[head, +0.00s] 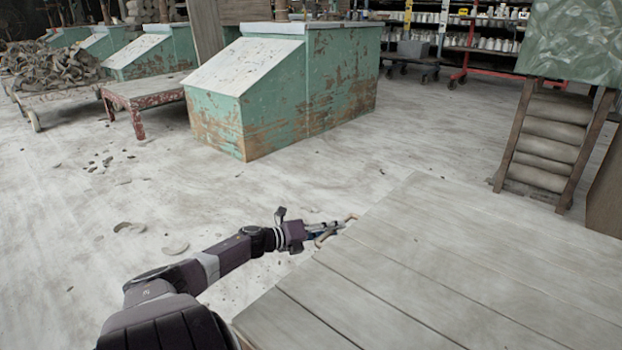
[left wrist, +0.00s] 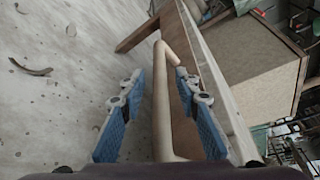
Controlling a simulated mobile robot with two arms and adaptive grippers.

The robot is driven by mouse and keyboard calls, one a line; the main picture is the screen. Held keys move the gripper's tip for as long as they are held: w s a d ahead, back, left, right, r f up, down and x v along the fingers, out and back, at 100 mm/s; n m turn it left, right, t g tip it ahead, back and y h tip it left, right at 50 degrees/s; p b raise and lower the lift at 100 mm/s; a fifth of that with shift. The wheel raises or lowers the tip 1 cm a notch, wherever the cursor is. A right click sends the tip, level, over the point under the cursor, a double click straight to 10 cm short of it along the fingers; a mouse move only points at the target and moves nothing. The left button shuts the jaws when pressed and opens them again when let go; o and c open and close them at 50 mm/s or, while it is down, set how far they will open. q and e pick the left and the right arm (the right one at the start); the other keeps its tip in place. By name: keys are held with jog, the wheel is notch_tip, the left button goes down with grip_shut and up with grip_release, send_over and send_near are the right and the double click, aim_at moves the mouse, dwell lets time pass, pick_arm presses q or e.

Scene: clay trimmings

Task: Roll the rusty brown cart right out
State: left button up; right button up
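A low platform with grey planks (head: 450,265) fills the lower right of the head view. In the left wrist view a brown board (left wrist: 205,80) runs along its side, so it seems to be the rusty brown cart; its wheels are hidden. A bent tan handle bar (left wrist: 162,105) stands out at this side. My left gripper (head: 325,232) is at the handle beside the platform's left edge. Its blue fingers are open, one on each side of the bar, with gaps showing between them and it. My right gripper is not in view.
Green chests (head: 250,90) stand beyond, with a red worn bench (head: 150,92) to their left. A wooden rack of sacks (head: 548,145) stands behind the platform at right. Pale floor (head: 300,180) lies open left of the platform, with scattered clay scraps (head: 130,227).

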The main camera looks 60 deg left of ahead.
pick_arm(q)
jog(key=v, duration=1)
jog(key=shift+s, duration=0.15)
jog(key=shift+r, duration=0.1)
dwell(0.4)
